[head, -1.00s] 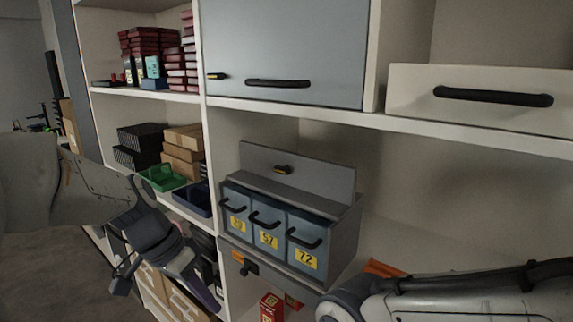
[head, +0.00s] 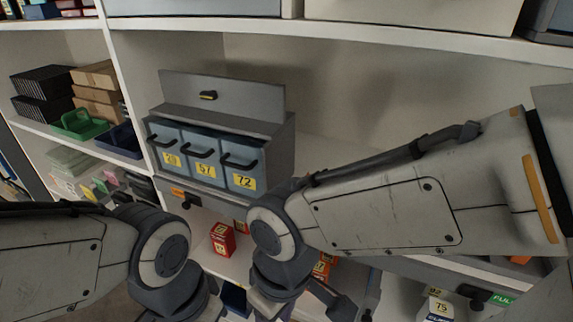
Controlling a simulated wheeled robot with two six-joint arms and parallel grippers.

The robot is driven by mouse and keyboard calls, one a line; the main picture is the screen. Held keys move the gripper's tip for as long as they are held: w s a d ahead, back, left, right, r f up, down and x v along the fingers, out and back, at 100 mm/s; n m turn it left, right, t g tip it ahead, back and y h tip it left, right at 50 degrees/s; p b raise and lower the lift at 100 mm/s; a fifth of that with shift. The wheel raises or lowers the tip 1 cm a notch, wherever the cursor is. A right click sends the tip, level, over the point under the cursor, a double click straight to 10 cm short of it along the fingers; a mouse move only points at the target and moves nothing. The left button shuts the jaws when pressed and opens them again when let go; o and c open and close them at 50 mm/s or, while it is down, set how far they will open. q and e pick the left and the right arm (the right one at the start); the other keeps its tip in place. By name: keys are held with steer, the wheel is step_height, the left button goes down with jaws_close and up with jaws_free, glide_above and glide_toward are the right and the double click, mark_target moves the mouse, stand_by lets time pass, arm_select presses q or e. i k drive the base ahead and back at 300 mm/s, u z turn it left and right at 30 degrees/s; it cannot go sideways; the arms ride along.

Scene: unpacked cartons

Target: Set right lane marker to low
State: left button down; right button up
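A green marker label reading roughly "FULL" (head: 503,299) is at the lower right of the head view, on the shelf front, cut by the lower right arm link. A black knob (head: 480,295) sits just left of it. An orange label (head: 178,191) with another black knob (head: 191,201) is on the shelf front below the blue bins; its text is too small to read. My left arm comes in at lower left and my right arm crosses the middle right. Both arms bend down past the bottom edge, and neither gripper's fingertips can be made out.
A grey bin unit (head: 222,122) with blue bins numbered 20, 57 and 72 stands on the shelf. The upper shelf right of the bins looks clear behind my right arm.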

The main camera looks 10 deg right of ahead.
mark_target(479, 295)
steer(key=k, duration=0.5)
steer(key=z, duration=1.6)
steer(key=i, duration=0.2)
steer(key=u, duration=0.35)
steer(key=k, duration=0.5)
steer(key=u, duration=0.45)
steer(key=i, duration=0.4)
